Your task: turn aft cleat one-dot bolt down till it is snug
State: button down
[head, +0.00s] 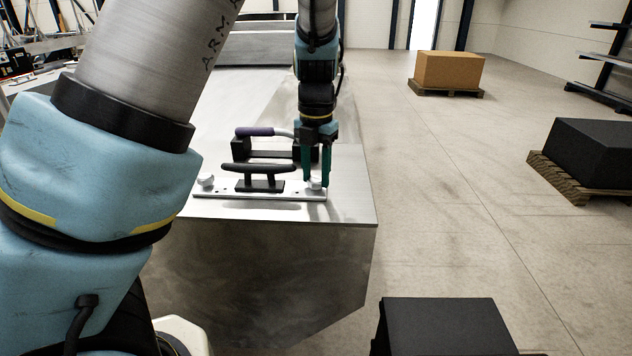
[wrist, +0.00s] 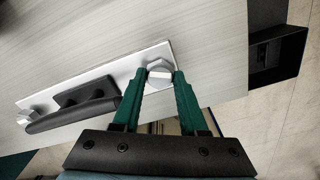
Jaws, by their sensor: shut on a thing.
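The black cleat (head: 257,173) stands on a pale metal strip (head: 232,195) on top of the grey pontoon float (head: 350,205). A pale bolt (head: 205,179) sits at the strip's left end and another bolt (head: 315,184) at its right end. My gripper (head: 315,182) points down with its green fingers on the right bolt. In the wrist view the fingers are shut on the sides of this bolt's hex head (wrist: 160,71). The other bolt (wrist: 25,116) stands free at the far end, past the cleat (wrist: 85,103). The dot marks are too small to read.
A black holder (head: 240,150) and a tool with a purple handle (head: 255,132) are close behind the cleat. The float's right edge is near my gripper. A black box (head: 445,325) stands at the front right. Boxes on pallets stand farther right, with open floor between.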

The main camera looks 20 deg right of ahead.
jog(key=m, duration=0.5)
jog(key=shift+m, duration=1)
jog(key=shift+m, duration=1)
jog(key=m, duration=0.4)
jog(key=shift+f+m, duration=0.1)
jog(key=shift+m, duration=0.3)
jog(key=m, duration=0.4)
jog(key=shift+b, duration=0.4)
jog(key=shift+m, duration=0.6)
